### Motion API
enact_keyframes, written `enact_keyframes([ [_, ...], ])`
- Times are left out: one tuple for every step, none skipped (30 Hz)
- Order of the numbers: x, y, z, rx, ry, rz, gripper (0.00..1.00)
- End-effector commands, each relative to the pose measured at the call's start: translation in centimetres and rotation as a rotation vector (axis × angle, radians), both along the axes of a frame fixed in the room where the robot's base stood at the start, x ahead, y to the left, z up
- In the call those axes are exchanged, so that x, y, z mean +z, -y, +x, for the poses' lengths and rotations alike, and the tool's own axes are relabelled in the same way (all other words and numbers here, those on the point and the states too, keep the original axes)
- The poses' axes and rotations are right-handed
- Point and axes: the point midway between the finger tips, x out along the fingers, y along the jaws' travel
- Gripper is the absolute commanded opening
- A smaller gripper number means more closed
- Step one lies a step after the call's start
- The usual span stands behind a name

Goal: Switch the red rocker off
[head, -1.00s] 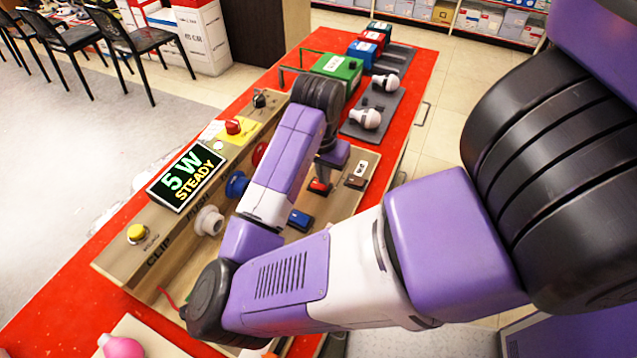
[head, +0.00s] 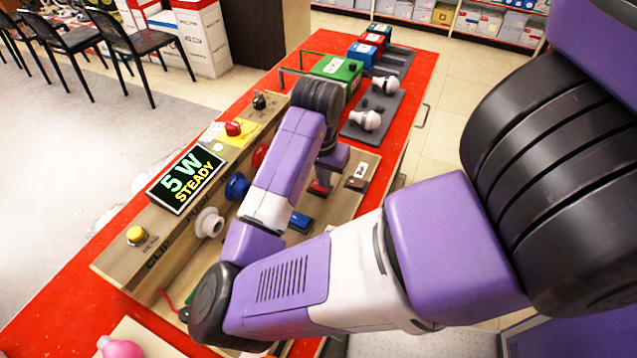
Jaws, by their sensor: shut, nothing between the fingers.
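The red rocker (head: 317,189) sits on the wooden panel's flat base, between the blue rocker (head: 300,222) and a pale rocker (head: 362,170). Only its lower part shows. My gripper (head: 323,179) points down right at the red rocker and covers much of it. Its fingers are shut, with nothing seen between them. I cannot tell whether the fingertips touch the rocker or how the rocker is tilted. A display (head: 186,178) on the panel reads "5 W STEADY".
The panel also carries a yellow button (head: 136,235), a red button (head: 233,128), a white knob (head: 209,222) and a blue knob (head: 237,186). A green box (head: 337,68) and bulbs (head: 366,120) stand farther back on the red table. My arm crosses over the panel's front.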

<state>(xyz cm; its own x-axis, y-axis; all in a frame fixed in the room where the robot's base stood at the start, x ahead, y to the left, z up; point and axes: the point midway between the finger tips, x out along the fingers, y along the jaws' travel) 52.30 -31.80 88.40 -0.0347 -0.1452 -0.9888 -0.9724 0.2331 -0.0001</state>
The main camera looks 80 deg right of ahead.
Motion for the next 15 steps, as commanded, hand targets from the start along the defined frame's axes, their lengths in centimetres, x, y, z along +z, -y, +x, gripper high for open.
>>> enact_keyframes([
  [0.8,0.0,0.0,0.000,0.000,-0.001,0.00],
  [1.0,0.0,0.0,0.000,0.000,-0.001,0.00],
  [1.3,0.0,0.0,0.000,0.000,-0.001,0.00],
  [1.5,0.0,0.0,0.000,0.000,-0.001,0.00],
  [1.7,0.0,0.0,-0.001,0.000,0.000,0.00],
  [2.0,0.0,0.0,-0.001,0.000,0.000,0.00],
  [2.2,0.0,0.0,-0.001,0.000,0.000,0.00],
  [2.5,0.0,0.0,-0.001,0.000,0.000,0.00],
  [2.7,0.0,0.0,-0.001,0.000,0.000,0.00],
  [3.0,0.0,0.0,-0.001,0.000,0.000,0.00],
  [3.2,0.0,0.0,-0.001,0.000,0.000,0.00],
  [3.5,0.0,0.0,-0.001,0.000,0.000,0.00],
  [3.7,0.0,0.0,-0.001,0.000,0.000,0.00],
  [3.9,0.0,0.0,-0.001,0.000,0.000,0.00],
  [4.2,0.0,0.0,-0.001,0.000,0.000,0.00],
])
